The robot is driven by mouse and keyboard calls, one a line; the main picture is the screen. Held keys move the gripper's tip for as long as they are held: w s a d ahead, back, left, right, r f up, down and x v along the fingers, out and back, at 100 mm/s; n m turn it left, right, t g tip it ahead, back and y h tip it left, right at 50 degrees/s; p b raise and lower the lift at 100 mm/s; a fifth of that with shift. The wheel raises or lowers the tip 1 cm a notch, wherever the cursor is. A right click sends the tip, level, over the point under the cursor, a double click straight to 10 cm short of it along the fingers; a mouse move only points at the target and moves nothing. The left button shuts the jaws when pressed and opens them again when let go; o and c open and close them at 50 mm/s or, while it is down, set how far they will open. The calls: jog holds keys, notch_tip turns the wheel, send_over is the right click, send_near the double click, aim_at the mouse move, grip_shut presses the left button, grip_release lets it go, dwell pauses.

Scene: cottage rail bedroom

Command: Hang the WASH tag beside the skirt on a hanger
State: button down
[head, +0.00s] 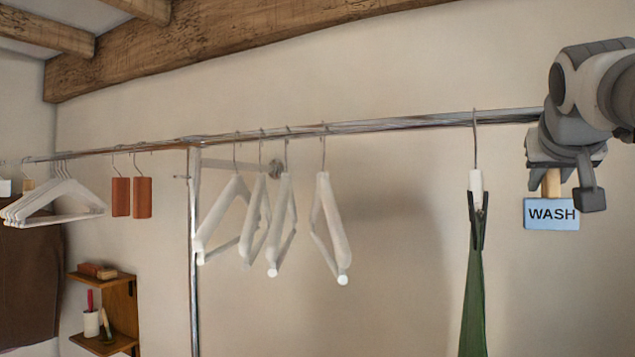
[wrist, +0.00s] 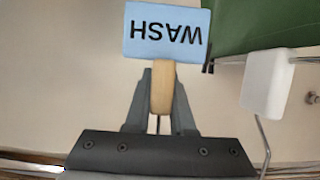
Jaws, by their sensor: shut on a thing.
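The WASH tag (head: 551,215) is a light blue plate with black letters on a wooden stem. My gripper (head: 565,180) is shut on the stem, just below the rail at the right, and the plate hangs under the fingers. In the wrist view the tag (wrist: 166,32) appears upside down, with its stem between my fingers (wrist: 160,105). The green skirt (head: 473,300) hangs from a white clip hanger (head: 476,190) to the left of the tag. The skirt (wrist: 260,22) and the hanger's white body (wrist: 267,82) also show in the wrist view. The tag's top end is hidden by my gripper.
The metal rail (head: 400,124) runs across the wall. Several empty white hangers (head: 330,225) hang left of the skirt, with a gap between. Red-brown blocks (head: 142,197) and more hangers (head: 60,200) hang farther left. A small wooden shelf (head: 120,305) is at the lower left.

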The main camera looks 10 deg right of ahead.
jog(key=shift+f, duration=0.3)
jog(key=c, duration=0.7)
grip_release()
jog(key=shift+r, duration=0.1)
jog(key=b+v, duration=0.1)
jog(key=v, duration=1.6)
jog(key=shift+s+a, duration=0.1)
jog(key=shift+s, duration=0.1)
